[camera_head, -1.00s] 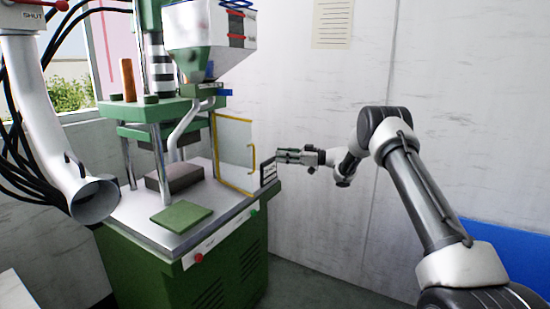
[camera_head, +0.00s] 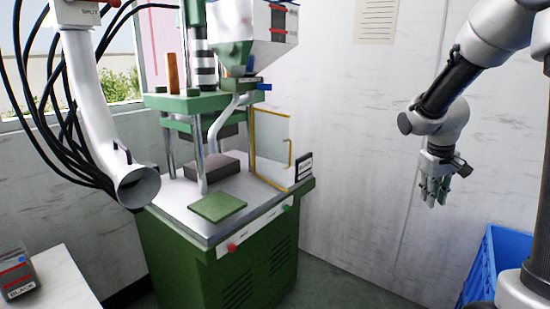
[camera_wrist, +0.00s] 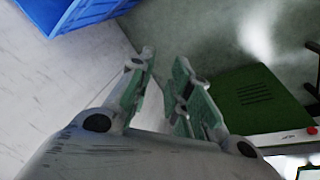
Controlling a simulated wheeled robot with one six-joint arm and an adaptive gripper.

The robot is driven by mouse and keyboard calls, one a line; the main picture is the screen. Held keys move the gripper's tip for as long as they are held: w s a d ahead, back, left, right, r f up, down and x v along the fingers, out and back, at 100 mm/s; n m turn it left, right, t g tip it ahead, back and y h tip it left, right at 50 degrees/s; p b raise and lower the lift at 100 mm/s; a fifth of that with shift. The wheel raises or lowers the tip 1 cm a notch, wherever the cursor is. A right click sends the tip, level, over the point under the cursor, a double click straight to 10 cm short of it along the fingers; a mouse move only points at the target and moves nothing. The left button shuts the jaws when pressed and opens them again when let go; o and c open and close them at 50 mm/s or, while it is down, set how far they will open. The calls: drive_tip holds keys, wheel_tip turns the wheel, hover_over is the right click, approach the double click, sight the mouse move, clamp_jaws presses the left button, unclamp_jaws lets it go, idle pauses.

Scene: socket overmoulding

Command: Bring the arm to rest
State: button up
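My gripper (camera_head: 433,202) hangs fingers down in the head view, to the right of the green machine and in front of the white wall. It is well apart from the machine. In the wrist view my gripper (camera_wrist: 164,60) shows its two fingers with a gap between them. Nothing is held in the gap. My arm bends down to it from the upper right.
The green moulding machine (camera_head: 215,258) stands at the middle, with a green plate (camera_head: 217,208) and a dark block (camera_head: 212,166) on its bed. A blue crate (camera_head: 481,270) stands at lower right. A white pipe (camera_head: 88,110) hangs at left. Floor between machine and crate is clear.

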drive_tip(key=s+a+r+t, duration=0.1)
drive_tip(key=s+a+r, duration=0.1)
drive_tip(key=s, duration=0.6)
drive_tip(key=s+a+r+y, duration=0.1)
drive_tip(key=s+a+r, duration=0.2)
drive_tip(key=s, duration=0.5)
drive_tip(key=s+a+r+m+t+y, duration=0.1)
drive_tip(key=s+a+r, duration=0.1)
drive_tip(key=s+r, duration=0.3)
drive_tip(key=shift+s+a+t, duration=0.15)
drive_tip(key=shift+s+t, duration=0.15)
drive_tip(key=shift+s, duration=1.2)
